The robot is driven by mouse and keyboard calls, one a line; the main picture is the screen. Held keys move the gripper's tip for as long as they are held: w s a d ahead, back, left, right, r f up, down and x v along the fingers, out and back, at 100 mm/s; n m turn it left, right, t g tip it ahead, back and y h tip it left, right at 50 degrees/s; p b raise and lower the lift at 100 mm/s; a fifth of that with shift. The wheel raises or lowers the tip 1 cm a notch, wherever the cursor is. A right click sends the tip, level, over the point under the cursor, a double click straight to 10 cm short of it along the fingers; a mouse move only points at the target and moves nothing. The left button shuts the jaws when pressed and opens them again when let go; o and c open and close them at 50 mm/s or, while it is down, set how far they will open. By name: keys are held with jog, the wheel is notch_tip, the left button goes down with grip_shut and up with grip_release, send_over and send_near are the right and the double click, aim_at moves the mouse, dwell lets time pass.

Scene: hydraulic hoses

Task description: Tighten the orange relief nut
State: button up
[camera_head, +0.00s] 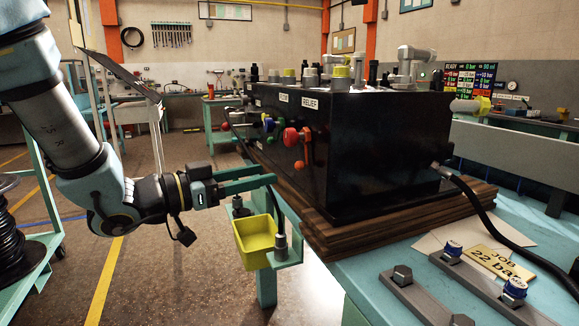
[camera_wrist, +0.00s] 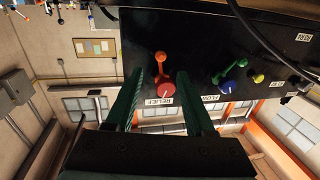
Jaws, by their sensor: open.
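The relief valve sits on the black manifold block (camera_head: 350,150), under the RELIEF label. It shows as a red round knob (camera_head: 291,137) with an orange part (camera_head: 305,137) beside it, which has an arm hanging down. In the wrist view, which is upside down, the red knob (camera_wrist: 166,89) and the orange part (camera_wrist: 161,66) appear between my fingers. My gripper (camera_head: 266,175) is open and empty, pointing at the block's face from the left, a little below the knob in the head view. My fingers (camera_wrist: 161,74) look apart from the valve; the exact gap is unclear.
Green and blue knobs (camera_head: 268,123) stand left of the relief valve. A yellow bin (camera_head: 256,240) and an upright black hose end (camera_head: 281,240) are below my gripper. A JOB 22 bar card (camera_head: 493,262) lies on the teal bench (camera_head: 375,280). A readout board (camera_head: 470,78) stands behind.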

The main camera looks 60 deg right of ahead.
aim_at(296, 166)
jog(key=p+x, duration=0.1)
jog(key=x, duration=0.6)
jog(key=shift+s+d, duration=0.15)
jog(key=shift+d, duration=0.2)
grip_shut()
